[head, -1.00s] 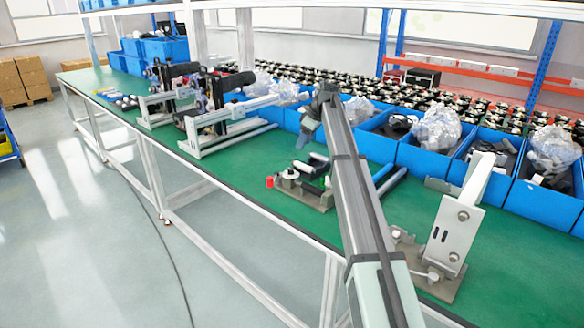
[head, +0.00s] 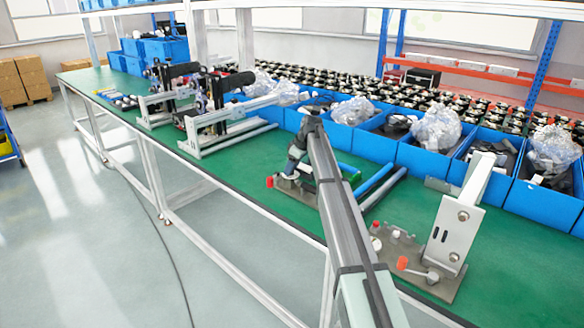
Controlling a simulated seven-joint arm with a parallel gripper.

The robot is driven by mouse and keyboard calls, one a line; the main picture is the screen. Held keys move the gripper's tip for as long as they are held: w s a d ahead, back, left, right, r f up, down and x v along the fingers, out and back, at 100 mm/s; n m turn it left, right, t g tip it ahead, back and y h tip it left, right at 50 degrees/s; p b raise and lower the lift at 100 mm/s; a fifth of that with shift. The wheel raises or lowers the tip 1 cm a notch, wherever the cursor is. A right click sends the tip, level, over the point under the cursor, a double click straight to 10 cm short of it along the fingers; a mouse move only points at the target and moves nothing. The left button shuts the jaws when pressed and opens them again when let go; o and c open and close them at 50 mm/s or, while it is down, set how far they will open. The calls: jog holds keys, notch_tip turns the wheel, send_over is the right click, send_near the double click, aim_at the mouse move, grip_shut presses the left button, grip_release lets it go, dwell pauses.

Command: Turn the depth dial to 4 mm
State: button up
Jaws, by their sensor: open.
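A small metal fixture (head: 308,196) with a red knob (head: 270,181) at its left end sits on the green bench. My gripper (head: 289,173) is low over this fixture, just right of the red knob, with its jaws open. The fingertips are small, and I cannot tell whether they touch anything. My wrist and arm hide much of the fixture. I cannot make out a dial scale or any mm marks, so the depth dial and its setting are not readable.
A white upright bracket (head: 456,228) on a metal plate, with a red-tipped lever (head: 402,263), stands at the right. Blue bins (head: 430,160) line the back of the green bench (head: 240,175). White frames (head: 225,125) stand at left. Tubes (head: 380,188) lie right of my arm.

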jog(key=shift+f, duration=0.1)
jog(key=shift+c, duration=0.2)
grip_shut()
